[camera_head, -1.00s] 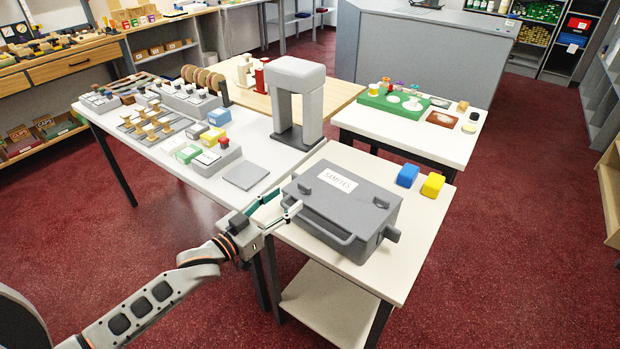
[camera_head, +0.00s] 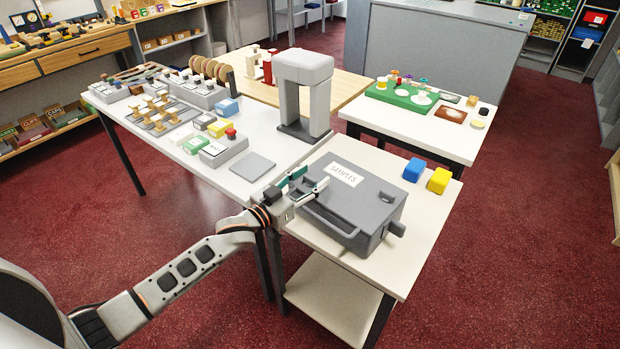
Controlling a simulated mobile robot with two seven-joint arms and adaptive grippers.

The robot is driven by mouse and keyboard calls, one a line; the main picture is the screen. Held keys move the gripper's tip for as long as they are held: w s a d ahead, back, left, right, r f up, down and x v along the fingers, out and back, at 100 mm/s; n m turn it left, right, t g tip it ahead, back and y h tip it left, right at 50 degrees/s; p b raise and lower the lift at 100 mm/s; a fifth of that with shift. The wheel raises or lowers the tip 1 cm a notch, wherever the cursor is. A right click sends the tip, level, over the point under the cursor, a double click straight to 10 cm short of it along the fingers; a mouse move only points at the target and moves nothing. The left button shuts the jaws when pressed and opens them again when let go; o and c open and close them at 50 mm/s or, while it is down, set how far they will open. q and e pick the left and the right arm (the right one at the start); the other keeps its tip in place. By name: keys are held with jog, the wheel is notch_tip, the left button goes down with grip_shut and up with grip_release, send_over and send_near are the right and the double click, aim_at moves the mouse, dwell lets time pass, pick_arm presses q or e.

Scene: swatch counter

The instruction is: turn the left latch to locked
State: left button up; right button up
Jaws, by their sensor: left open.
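A grey case (camera_head: 368,208) with a white SAMPLES label (camera_head: 346,175) lies on the near cream table. Its left latch (camera_head: 309,183), a small dark grey piece on the lid, is partly hidden by my fingers. The right latch (camera_head: 386,197) shows uncovered on the lid. My left gripper (camera_head: 311,179) is open, with its fingertips over the lid's left end, around or just above the left latch. I cannot tell whether they touch it. My right gripper is out of view.
A front handle (camera_head: 331,222) and a grey side knob (camera_head: 397,229) stick out from the case. Blue (camera_head: 414,169) and yellow (camera_head: 439,180) blocks stand behind it at right. A grey arch (camera_head: 303,90) stands behind the case on the white counter.

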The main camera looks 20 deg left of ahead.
pick_arm(q)
jog(key=c, duration=1.1)
